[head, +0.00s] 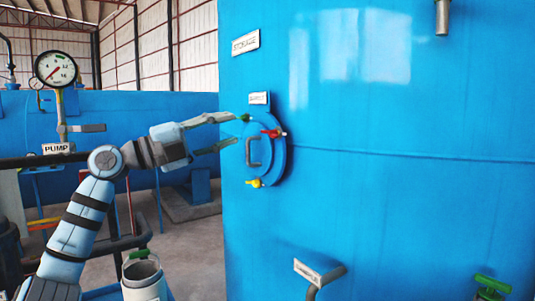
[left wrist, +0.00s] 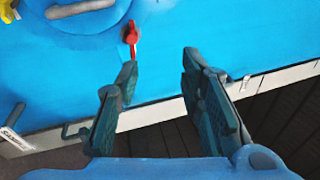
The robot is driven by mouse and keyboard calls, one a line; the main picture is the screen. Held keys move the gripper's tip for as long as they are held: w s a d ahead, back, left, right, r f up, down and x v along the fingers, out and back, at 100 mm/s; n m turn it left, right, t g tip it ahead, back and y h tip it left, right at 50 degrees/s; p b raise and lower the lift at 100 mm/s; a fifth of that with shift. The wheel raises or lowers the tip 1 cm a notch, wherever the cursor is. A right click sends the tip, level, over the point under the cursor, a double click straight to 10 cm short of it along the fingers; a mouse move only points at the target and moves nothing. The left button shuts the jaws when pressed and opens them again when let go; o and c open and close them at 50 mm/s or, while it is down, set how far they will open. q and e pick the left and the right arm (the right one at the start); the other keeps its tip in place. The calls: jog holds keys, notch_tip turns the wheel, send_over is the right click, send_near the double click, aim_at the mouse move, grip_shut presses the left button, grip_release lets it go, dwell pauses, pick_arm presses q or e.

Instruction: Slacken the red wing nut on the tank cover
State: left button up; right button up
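The red wing nut (head: 273,132) sits on the round blue tank cover (head: 277,165), on the side of the large blue tank. In the left wrist view the red wing nut (left wrist: 131,36) is just beyond the tip of the left-hand finger, not between the fingers. I cannot tell whether they touch. My left gripper (head: 240,130) is in front of the cover, its fingers spread and empty. In the left wrist view the gripper (left wrist: 159,62) is plainly open. A yellow wing nut (head: 254,183) is at the cover's lower edge. My right gripper is not in view.
The cover has a grey handle (head: 252,152). A pipe with a sign (head: 325,277) and a green valve handle (head: 492,284) stick out low on the tank. A pressure gauge (head: 56,68) and a pale bucket (head: 143,277) are on the left.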

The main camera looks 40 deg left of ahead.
pick_arm(q)
jog(key=s+g+y, duration=0.1)
jog(key=s+y, duration=0.1)
jog(key=s, duration=0.1)
jog(key=n+y+p, duration=0.1)
jog(key=p, duration=0.6)
send_near(273, 134)
jog(key=shift+g, duration=0.3)
jog(key=x, duration=0.5)
jog(key=r+x, duration=0.1)
jog(key=x, duration=0.1)
jog(key=shift+w+d, duration=0.2)
jog(key=shift+d, duration=0.15)
jog(key=shift+w+f, duration=0.15)
jog(key=shift+w, duration=0.1)
jog(key=shift+w+f, duration=0.1)
jog(key=shift+a, duration=0.1)
